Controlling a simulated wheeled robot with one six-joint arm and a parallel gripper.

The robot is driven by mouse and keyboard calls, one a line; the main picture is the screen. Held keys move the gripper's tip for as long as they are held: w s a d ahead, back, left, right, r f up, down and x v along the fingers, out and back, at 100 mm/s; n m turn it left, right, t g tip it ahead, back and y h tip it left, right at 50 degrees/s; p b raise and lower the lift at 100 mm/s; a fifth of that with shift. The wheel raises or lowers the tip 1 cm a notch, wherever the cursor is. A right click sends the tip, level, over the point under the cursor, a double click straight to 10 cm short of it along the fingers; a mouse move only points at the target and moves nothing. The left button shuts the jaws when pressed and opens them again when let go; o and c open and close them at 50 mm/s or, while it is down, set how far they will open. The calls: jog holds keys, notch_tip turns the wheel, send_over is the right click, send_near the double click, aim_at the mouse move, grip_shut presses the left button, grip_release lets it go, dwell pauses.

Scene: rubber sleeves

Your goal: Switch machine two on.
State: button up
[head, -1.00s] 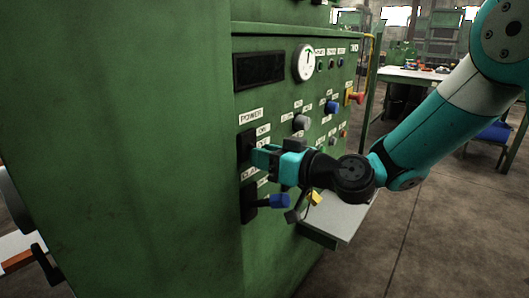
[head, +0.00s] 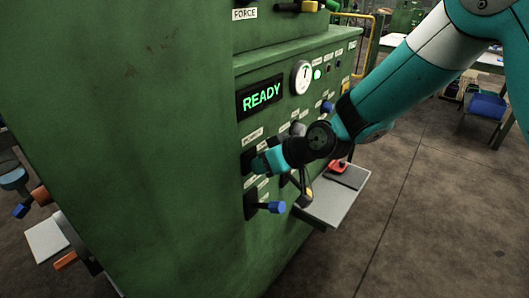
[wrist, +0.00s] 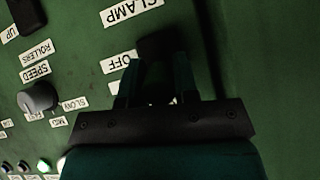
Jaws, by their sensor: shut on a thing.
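The green machine (head: 130,120) fills the left of the head view. Its display (head: 261,96) is lit and reads READY in green, and a lamp (head: 317,74) beside the gauge glows green. My gripper (head: 259,163) is at the black power switch (head: 247,160), under the power label (head: 252,136). In the wrist view my gripper (wrist: 157,80) is shut on the dark switch (wrist: 160,45), beside the OFF label (wrist: 118,62). The fingers and shadow hide much of the switch, so its exact position is hard to read.
A blue-tipped lever (head: 272,207) sticks out just below my gripper. A grey speed knob (wrist: 38,97) sits beside it in the wrist view. A grey shelf (head: 335,205) juts out from the machine. Open floor (head: 430,200) lies to the right.

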jog(key=shift+r, duration=0.1)
dwell(0.5)
jog(key=o, duration=0.9)
jog(key=v, duration=1.7)
jog(key=shift+w+r+b, duration=0.1)
jog(key=shift+r+b, duration=0.25)
jog(key=s+d+r+g+h+p, duration=0.1)
jog(key=s+g, duration=0.1)
jog(key=s, duration=0.5)
jog(key=s+d+r+m+g+h+p, duration=0.1)
jog(key=s+r+g+p, duration=0.1)
jog(key=s, duration=0.4)
jog(key=s+d+r+g+h+p, duration=0.1)
jog(key=s+d+r+h+p, duration=0.1)
jog(key=s, duration=0.5)
jog(key=shift+s+r+m+g, duration=0.2)
jog(key=shift+s+m+g, duration=0.1)
jog(key=shift+m+g, duration=0.1)
